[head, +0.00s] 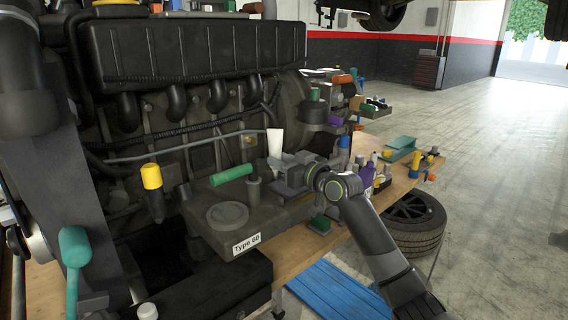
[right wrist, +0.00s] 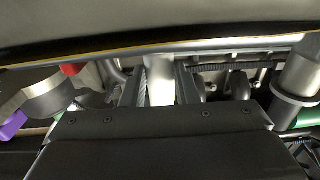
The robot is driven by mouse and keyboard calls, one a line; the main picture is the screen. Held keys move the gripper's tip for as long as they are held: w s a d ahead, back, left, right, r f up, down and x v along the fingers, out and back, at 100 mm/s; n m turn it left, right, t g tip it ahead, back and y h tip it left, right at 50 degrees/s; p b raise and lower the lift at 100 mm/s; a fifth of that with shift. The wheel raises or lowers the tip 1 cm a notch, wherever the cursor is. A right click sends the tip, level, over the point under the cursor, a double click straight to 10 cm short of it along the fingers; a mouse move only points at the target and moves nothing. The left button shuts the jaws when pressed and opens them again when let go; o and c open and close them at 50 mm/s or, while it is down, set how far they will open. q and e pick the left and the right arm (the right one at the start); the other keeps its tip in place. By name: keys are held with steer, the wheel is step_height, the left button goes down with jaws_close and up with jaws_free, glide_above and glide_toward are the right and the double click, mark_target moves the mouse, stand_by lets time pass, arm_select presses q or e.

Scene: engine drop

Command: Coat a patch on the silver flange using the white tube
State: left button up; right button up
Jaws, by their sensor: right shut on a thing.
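I cannot clearly pick out the silver flange in the head view. A silver cylinder with a wider ring (right wrist: 296,100) shows at the right of the right wrist view; I cannot tell whether it is the flange. My left gripper is not in view.
The large dark engine (head: 190,60) fills the left and back. A green cylinder (head: 232,173), a yellow-capped tool (head: 152,178) and a round lid (head: 227,216) are near the gripper. Crowded small items, including a purple bottle (head: 368,175), are to the right. Open floor lies beyond.

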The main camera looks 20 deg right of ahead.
steer(key=shift+s, duration=0.15)
steer(key=shift+p+v, duration=0.7)
steer(key=shift+v, duration=0.45)
steer(key=shift+p+v, duration=0.35)
steer(key=shift+v, duration=0.75)
steer(key=shift+s+d+r+p, duration=0.1)
steer(key=shift+s+d+p, duration=0.1)
steer(key=shift+s+p, duration=0.25)
steer(key=shift+v, duration=1.1)
steer(key=shift+s+d+p, duration=0.1)
steer(key=shift+s+p, duration=0.45)
steer(key=shift+p, duration=0.05)
steer(key=shift+v, duration=0.9)
steer(key=shift+w, duration=0.1)
